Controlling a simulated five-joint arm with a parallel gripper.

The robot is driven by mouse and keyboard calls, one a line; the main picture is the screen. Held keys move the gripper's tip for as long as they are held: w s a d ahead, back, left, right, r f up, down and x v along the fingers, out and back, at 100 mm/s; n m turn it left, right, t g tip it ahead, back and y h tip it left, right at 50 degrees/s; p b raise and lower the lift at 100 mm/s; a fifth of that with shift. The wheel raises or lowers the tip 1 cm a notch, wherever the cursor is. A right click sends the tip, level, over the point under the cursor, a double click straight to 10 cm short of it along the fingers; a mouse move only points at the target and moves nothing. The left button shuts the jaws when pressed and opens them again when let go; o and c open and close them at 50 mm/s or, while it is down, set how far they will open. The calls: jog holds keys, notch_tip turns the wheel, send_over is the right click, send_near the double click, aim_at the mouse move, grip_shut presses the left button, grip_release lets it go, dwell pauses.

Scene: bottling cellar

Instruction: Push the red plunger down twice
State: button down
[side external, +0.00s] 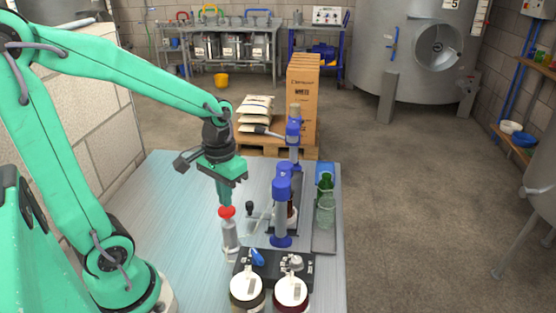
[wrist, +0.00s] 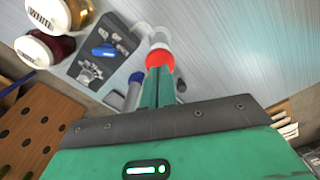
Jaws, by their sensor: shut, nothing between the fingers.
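The red plunger (side external: 227,212) is the cap on top of an upright grey-white cylinder (side external: 231,240) on the table. My gripper (side external: 225,203) is shut and empty, pointing down, with its fingertips right at the top of the plunger. In the wrist view the shut green fingers (wrist: 157,88) overlap the red plunger (wrist: 160,60), and part of the plunger is hidden behind them. I cannot tell whether the fingertips touch it or sit just above it.
Blue-and-grey bottling stands (side external: 282,205) rise just right of the plunger. Green glassware (side external: 325,210) stands on a tray at the right edge. The table's left side (side external: 165,200) is clear.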

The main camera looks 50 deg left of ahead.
aim_at(227, 209)
jog(key=shift+f, duration=1.7)
jog(key=shift+r, duration=1.75)
jog(key=shift+f, duration=1.6)
dwell(1.1)
jog(key=shift+r, duration=1.65)
